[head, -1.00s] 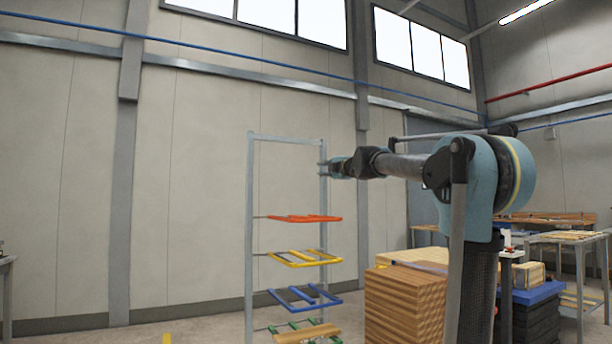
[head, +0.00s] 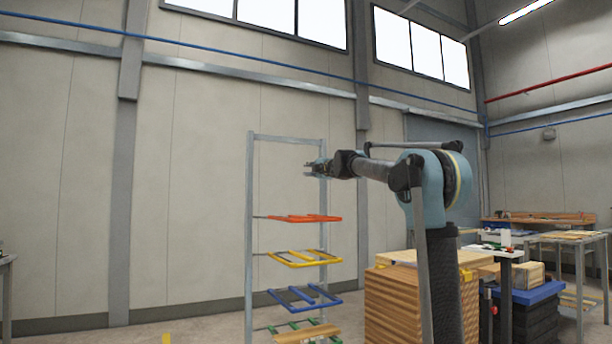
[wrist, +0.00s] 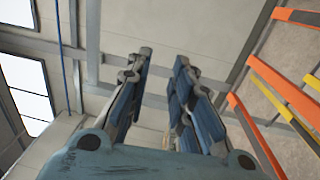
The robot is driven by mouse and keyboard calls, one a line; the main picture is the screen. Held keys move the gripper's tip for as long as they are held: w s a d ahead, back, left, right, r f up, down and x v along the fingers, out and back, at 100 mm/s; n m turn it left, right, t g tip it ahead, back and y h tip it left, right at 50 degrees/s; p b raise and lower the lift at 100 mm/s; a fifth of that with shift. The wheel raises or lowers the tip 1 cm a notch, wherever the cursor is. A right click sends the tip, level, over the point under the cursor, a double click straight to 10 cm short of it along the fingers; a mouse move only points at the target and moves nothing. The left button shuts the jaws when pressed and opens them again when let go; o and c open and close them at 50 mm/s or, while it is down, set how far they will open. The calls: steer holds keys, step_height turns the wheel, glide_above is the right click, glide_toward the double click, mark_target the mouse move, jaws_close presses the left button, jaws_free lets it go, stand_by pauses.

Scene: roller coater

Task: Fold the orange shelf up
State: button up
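The orange shelf (head: 304,218) juts out level from a tall grey rack, as the topmost of several coloured shelves. In the wrist view orange bars (wrist: 256,136) show at the right. My gripper (head: 309,168) is above the orange shelf in the head view, close to the rack's right post, and apart from the shelf. In the wrist view my gripper (wrist: 163,60) has its two fingers spread with an empty gap between them.
Below are a yellow shelf (head: 304,258), a blue shelf (head: 304,298) and a green shelf (head: 290,327) with a wooden board on it. The rack's grey frame (head: 249,200) stands before the wall. Stacked wood (head: 400,305) is at the right. The floor left of the rack looks mostly clear.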

steer(key=shift+x, duration=2.4)
steer(key=shift+c, duration=0.2)
jaws_close()
steer(key=shift+o, duration=0.2)
jaws_free()
steer(key=r+v, duration=0.1)
steer(key=v, duration=1)
steer(key=shift+s+d+f, duration=0.25)
steer(key=shift+s+f, duration=0.1)
steer(key=shift+f, duration=0.2)
